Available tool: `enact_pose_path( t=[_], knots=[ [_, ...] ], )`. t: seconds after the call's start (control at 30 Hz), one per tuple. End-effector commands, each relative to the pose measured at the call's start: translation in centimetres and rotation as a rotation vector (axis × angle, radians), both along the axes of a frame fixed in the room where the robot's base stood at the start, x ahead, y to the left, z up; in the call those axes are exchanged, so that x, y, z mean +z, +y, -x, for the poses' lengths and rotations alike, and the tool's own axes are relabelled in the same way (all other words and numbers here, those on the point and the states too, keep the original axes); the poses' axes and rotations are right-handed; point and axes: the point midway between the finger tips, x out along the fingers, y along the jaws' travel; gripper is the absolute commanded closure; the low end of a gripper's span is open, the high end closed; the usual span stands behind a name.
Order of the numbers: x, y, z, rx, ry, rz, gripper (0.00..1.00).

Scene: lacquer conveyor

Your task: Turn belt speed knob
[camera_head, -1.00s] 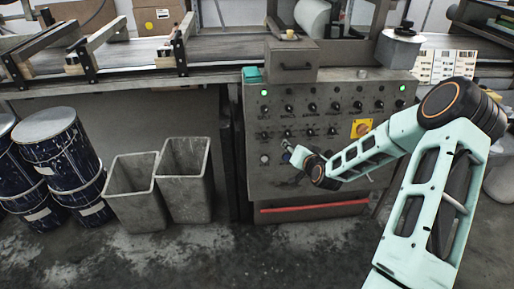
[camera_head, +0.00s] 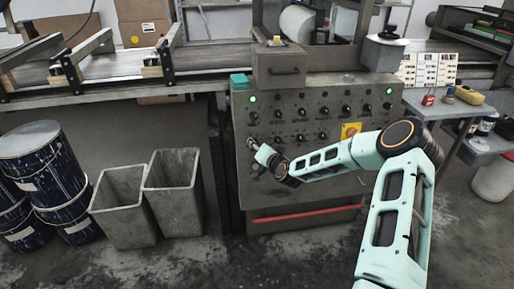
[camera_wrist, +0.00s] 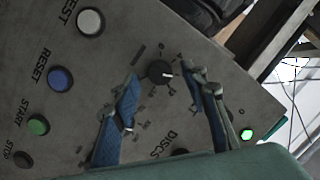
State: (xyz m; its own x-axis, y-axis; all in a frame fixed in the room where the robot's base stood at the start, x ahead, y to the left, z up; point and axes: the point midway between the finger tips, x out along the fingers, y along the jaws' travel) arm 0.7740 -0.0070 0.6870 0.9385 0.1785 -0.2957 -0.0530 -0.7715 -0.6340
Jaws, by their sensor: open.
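The control panel (camera_head: 300,168) is a grey, worn cabinet front with rows of small black knobs. In the wrist view, a round black knob (camera_wrist: 160,72) with a white pointer and dial marks around it shows between the fingertips. Its label is hidden or too small to read, so I cannot tell whether it is the belt speed knob. My gripper (camera_wrist: 162,85) is open, with a blue-grey finger on each side of the knob. I see no clear contact. In the head view my gripper (camera_head: 257,147) is at the panel's left side, below the upper knob row.
White (camera_wrist: 90,21), blue (camera_wrist: 60,79) and green (camera_wrist: 38,125) buttons lie left of the fingers. A yellow-backed emergency stop (camera_head: 351,131) is on the panel. Grey bins (camera_head: 175,190) and dark drums (camera_head: 45,170) stand left. A side table (camera_head: 440,105) stands right.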

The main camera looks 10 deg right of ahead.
Motion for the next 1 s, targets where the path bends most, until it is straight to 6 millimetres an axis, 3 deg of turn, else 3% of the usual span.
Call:
enact_pose_path(
  t=[0.43, 0.8, 1.0],
  knots=[
    [-0.31, 0.20, -0.94, 0.001, 0.001, 0.001, 0.59],
    [-0.29, 0.19, -0.93, 0.001, 0.001, 0.001, 0.99],
    [-0.26, 0.20, -0.93, 0.003, 0.000, 0.013, 1.00]
  ],
)
